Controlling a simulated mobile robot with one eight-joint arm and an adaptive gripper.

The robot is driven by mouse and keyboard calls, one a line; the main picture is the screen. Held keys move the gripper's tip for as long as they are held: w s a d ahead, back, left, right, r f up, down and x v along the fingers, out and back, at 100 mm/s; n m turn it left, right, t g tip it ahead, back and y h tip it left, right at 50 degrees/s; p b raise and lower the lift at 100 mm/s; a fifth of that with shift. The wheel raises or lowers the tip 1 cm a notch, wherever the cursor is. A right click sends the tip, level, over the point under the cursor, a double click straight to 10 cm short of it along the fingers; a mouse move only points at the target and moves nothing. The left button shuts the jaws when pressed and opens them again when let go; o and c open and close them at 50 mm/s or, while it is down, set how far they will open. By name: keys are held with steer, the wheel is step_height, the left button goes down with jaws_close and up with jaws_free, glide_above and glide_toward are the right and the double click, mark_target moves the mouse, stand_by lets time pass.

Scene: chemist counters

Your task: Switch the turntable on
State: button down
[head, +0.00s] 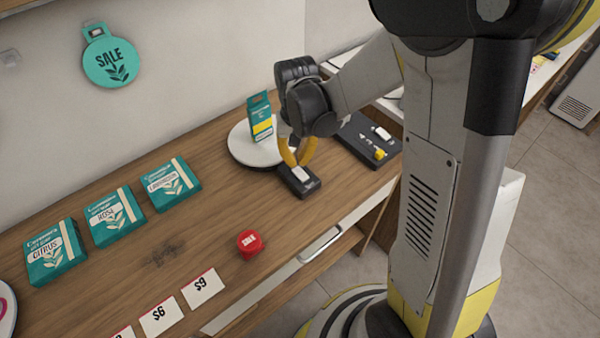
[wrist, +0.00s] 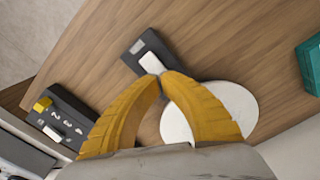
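The turntable (head: 243,150) is a round white disc on the wooden counter, with a teal and yellow carton (head: 260,118) standing on it. The disc also shows in the wrist view (wrist: 238,101), partly behind the right finger. In front of it lies a small dark switch box (head: 306,188) with a white rocker (head: 300,174). The box and rocker (wrist: 151,63) also show in the wrist view. My gripper (head: 293,164) has its yellow fingertips (wrist: 161,78) together, right by the rocker. I cannot tell whether they touch it. Nothing shows held between them.
A second dark box (head: 362,146) with small controls and a yellow knob (head: 380,154) sits to the right.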

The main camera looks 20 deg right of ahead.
mark_target(297, 169)
steer(key=shift+f+b, duration=1.3)
steer(key=shift+f, duration=0.3)
stand_by(0.5)
steer(key=shift+r+p, duration=2.55)
steer(key=shift+r, duration=1)
